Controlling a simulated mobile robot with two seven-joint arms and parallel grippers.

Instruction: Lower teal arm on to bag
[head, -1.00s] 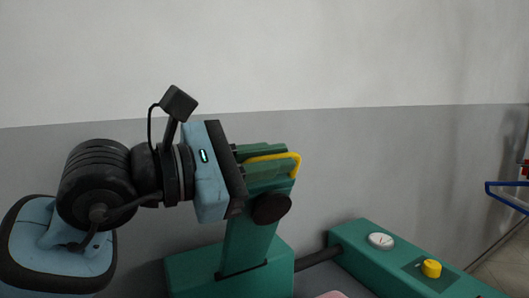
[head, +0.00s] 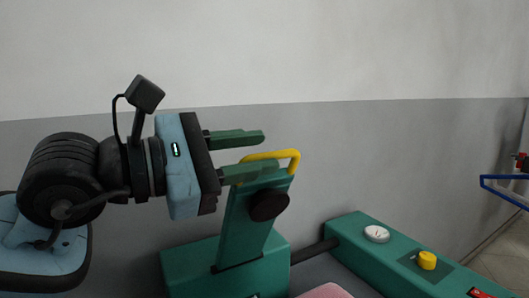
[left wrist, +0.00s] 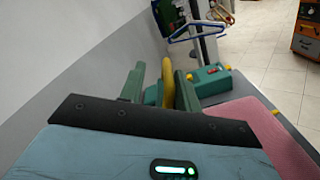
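The teal arm (head: 246,225) stands raised, leaning slightly, on its teal base, with a yellow handle (head: 288,155) and a dark round knob at its top. My left gripper (head: 270,152) is open at the handle, its two green fingers spread apart. In the left wrist view the yellow handle (left wrist: 168,80) shows between the fingers, with gaps visible at both sides. A pink bag (left wrist: 255,128) lies flat to the right below; only its edge shows in the head view (head: 325,291). My right gripper is out of view.
A teal control housing (head: 350,229) with a white gauge (head: 377,234), a yellow knob (head: 427,260) and a red switch (head: 480,293) lies at right. A grey wall stands behind. A blue hanger-shaped frame (head: 500,184) is at far right.

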